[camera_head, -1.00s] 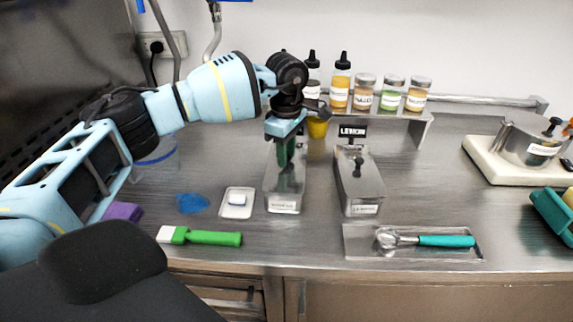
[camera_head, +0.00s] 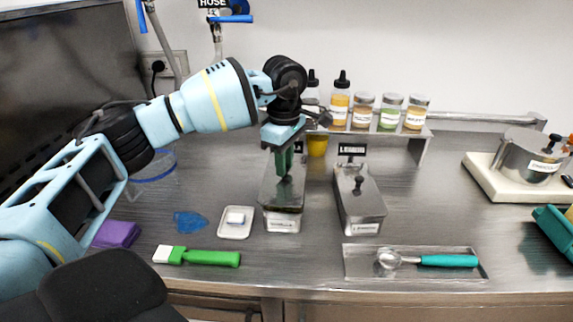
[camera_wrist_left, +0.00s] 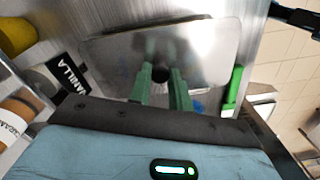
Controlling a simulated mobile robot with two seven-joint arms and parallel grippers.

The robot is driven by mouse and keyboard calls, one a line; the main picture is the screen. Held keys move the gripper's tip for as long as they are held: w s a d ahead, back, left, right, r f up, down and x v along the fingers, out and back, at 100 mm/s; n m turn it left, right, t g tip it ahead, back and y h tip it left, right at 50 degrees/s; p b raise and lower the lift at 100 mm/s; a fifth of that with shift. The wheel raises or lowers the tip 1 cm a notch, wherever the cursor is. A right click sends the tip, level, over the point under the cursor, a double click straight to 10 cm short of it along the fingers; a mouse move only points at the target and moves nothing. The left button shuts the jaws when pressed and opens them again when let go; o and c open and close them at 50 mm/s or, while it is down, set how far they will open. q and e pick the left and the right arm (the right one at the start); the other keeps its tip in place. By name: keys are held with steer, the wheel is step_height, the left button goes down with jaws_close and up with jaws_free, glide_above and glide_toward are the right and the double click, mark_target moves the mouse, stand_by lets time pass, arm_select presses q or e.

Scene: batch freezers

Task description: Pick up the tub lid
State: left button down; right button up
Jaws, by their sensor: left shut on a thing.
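The tub lid (camera_head: 282,196) is a flat steel plate over the vanilla tub (camera_head: 282,221) left of centre. My left gripper (camera_head: 284,172) points down with green fingers shut on the lid's dark knob. In the left wrist view the lid (camera_wrist_left: 205,50) fills the area past the fingertips (camera_wrist_left: 161,76), with the round knob between them. The lid lies over the tub's opening; I cannot tell for sure whether a small gap separates them. The tub's inside is hidden. My right gripper is not in view.
A lidded lemon tub (camera_head: 359,203) stands close on the right. Bottles and jars (camera_head: 363,112) line a shelf behind. A white dish (camera_head: 237,224), blue scraper (camera_head: 190,222) and green brush (camera_head: 205,257) lie left. A scoop (camera_head: 430,261) lies on a tray at front right.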

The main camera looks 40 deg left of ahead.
arm_select(q)
steer(key=s+d, duration=0.2)
steer(key=s, duration=0.5)
steer(key=s+d+r, duration=0.1)
steer(key=s+d, duration=0.1)
steer(key=s, duration=0.4)
steer(key=shift+s+d+r, duration=0.25)
steer(key=shift+s+d, duration=0.1)
steer(key=shift+d, duration=0.05)
